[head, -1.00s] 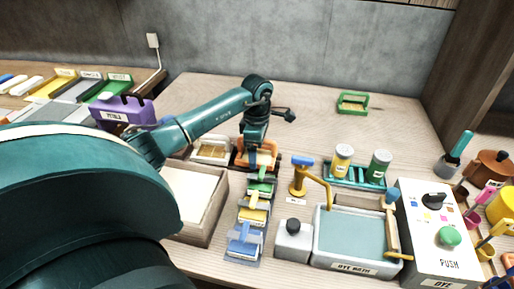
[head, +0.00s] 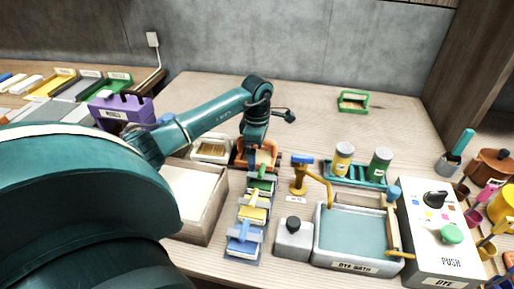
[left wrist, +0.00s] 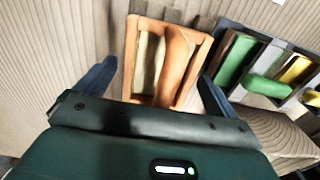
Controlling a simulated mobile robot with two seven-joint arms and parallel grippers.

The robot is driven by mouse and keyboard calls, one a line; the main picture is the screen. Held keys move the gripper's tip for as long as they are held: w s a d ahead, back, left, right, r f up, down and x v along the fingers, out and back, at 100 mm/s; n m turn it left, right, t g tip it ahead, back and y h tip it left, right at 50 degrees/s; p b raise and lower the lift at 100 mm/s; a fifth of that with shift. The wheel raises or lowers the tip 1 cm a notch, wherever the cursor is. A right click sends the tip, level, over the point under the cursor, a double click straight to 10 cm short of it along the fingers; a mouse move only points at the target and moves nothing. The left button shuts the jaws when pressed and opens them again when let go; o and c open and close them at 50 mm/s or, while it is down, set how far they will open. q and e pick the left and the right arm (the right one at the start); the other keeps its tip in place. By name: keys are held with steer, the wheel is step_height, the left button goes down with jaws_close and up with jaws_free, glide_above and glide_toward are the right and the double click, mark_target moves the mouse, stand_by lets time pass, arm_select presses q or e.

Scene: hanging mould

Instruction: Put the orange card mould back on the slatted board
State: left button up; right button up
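The orange card mould (head: 271,147) is an open frame with a pale inside, low near the middle of the table. It also shows in the left wrist view (left wrist: 128,60), with an orange piece running along its inside. My left gripper (head: 253,143) is right at the mould, coming down from above. In the left wrist view its dark fingers (left wrist: 155,82) stand apart, one on each side of the mould, and look open. Contact is not clear. I cannot tell surely which piece is the slatted board; a teal slatted rack (head: 355,176) carries two jars. My right gripper is not in view.
A blue-grey rack of green, yellow and blue pieces (head: 247,222) lies just in front of the mould. A wooden tray (head: 222,190) is to its left. The dye bath (head: 345,266) is at front right. A green frame (head: 353,102) lies at the back, with clear table around it.

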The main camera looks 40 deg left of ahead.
arm_select(q)
steer(key=shift+o, duration=0.4)
steer(key=shift+r, duration=0.3)
step_height(320, 180, up, 11)
steer(key=shift+r, duration=0.8)
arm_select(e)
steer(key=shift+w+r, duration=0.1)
